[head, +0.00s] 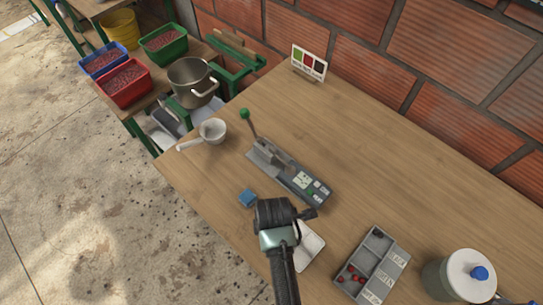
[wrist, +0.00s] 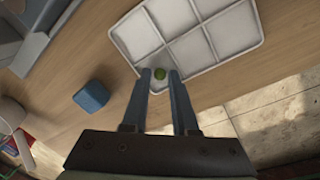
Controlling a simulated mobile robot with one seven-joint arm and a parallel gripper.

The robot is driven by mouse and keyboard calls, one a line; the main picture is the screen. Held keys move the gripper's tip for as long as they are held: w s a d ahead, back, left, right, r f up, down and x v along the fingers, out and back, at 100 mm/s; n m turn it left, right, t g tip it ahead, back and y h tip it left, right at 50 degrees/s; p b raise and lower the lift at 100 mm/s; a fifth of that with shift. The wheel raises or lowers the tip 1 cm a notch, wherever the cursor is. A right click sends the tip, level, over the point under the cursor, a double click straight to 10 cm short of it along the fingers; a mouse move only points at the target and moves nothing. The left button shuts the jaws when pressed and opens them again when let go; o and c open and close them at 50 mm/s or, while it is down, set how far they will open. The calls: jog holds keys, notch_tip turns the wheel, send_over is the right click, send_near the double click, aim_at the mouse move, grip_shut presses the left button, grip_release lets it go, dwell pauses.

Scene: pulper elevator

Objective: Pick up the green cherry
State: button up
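I cannot tell how far above the tray the tips are. In the head view my arm hides the cherry and part of the white tray (head: 312,246).
A blue block (head: 248,197) lies left of the tray; it also shows in the wrist view (wrist: 91,96). A lever device (head: 290,172) stands behind. A grey sorting box (head: 376,262) with red cherries and a lidded jar (head: 462,277) are to the right. A white scoop (head: 210,130) is at left.

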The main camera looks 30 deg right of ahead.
grip_shut()
dwell(0.5)
